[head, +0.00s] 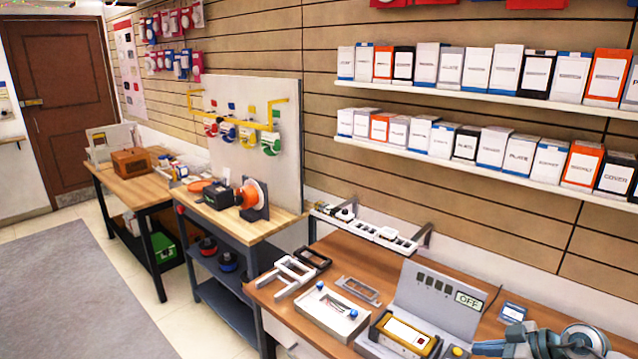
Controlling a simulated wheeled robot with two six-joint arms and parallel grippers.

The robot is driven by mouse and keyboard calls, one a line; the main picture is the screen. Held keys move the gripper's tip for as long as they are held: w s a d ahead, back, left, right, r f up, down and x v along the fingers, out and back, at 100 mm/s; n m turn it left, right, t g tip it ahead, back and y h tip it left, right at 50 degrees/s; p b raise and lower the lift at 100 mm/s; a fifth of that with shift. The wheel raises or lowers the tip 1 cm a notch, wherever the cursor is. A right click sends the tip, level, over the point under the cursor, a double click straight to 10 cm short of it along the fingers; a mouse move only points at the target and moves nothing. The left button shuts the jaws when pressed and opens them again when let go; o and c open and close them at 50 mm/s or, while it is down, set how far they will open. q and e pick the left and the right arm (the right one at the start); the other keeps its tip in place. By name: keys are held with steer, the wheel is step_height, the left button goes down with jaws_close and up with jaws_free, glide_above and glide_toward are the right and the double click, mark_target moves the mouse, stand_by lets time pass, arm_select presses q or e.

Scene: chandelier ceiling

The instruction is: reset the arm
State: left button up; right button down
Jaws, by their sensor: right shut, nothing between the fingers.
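My right arm comes in at the bottom right corner, over the front right of the near wooden workbench (285,313). Its grey-blue right gripper (490,347) is low in the picture, partly cut off by the lower edge. It is shut with nothing held. It lies to the right of a yellow-edged device (405,334) and in front of the grey stand with the "OFF" sign (468,299). My left gripper is not in the picture.
A white tray-like box (333,312) and pale frames (290,273) lie on the bench's left part. White shelves (480,100) of boxed goods line the wall. A second bench (285,217) stands further left. Floor and grey mat (65,300) are clear at left.

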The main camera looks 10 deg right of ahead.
steer(key=a+r+m+t+h, duration=0.2)
steer(key=a+r+m+t, duration=0.2)
steer(key=a+r+t, duration=0.5)
steer(key=s+d+f+m+g+h, duration=0.3)
steer(key=s+f+m+g+h, duration=0.3)
steer(key=s+f+h, duration=0.55)
steer(key=s+a+f+n+g+y, duration=0.1)
steer(key=s+a+f+g+y, duration=0.15)
steer(key=s, duration=0.25)
steer(key=s+a+f+g+y, duration=0.1)
steer(key=s+a+f+g, duration=0.1)
steer(key=s+a+f, duration=0.3)
steer(key=s+a+f+n+g+y, duration=0.1)
steer(key=s+a+g+y, duration=0.15)
steer(key=s, duration=0.35)
steer(key=d+f+g+b, duration=0.2)
steer(key=d+f+b, duration=0.1)
steer(key=f, duration=3.2)
steer(key=s+d+f+b, duration=0.1)
steer(key=s+f+b, duration=0.1)
steer(key=s+f, duration=1.6)
steer(key=shift+s+d+f+g+h, duration=0.2)
steer(key=shift+f+g+h, duration=0.15)
steer(key=shift+f, duration=0.55)
